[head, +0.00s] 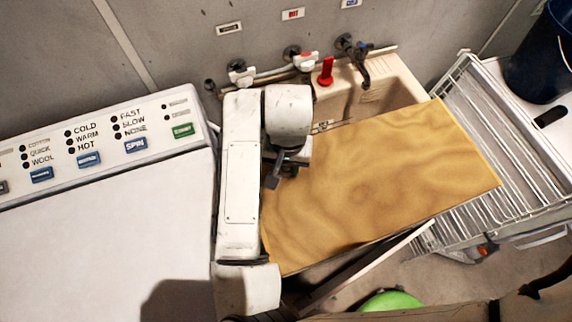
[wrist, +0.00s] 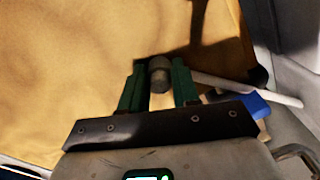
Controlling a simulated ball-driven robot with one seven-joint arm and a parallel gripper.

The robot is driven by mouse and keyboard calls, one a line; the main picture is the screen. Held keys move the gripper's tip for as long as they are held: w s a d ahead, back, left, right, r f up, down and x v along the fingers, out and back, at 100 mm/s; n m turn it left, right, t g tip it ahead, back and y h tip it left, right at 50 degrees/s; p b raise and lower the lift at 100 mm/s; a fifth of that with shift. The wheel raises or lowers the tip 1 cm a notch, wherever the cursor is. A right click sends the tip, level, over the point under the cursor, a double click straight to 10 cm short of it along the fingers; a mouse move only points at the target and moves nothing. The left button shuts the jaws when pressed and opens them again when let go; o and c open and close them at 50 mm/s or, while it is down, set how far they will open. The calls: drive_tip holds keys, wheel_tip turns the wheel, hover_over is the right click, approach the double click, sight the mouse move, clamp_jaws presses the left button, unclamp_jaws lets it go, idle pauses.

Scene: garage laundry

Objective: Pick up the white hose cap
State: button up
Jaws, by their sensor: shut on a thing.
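In the head view my gripper (head: 284,168) is over the left part of the board, under the end of my arm. The cap cannot be made out in that view. I cannot tell whether the cap touches the board.
The yellow-brown board (head: 390,180) lies across the sink (head: 385,88), below a dark tap (head: 355,62) and red handle (head: 326,72). A washing machine (head: 100,240) stands left, a wire rack (head: 510,170) right. A pale rod (wrist: 245,88) lies beside the right finger in the wrist view.

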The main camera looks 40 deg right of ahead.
clamp_jaws()
drive_tip(key=shift+r, duration=0.1)
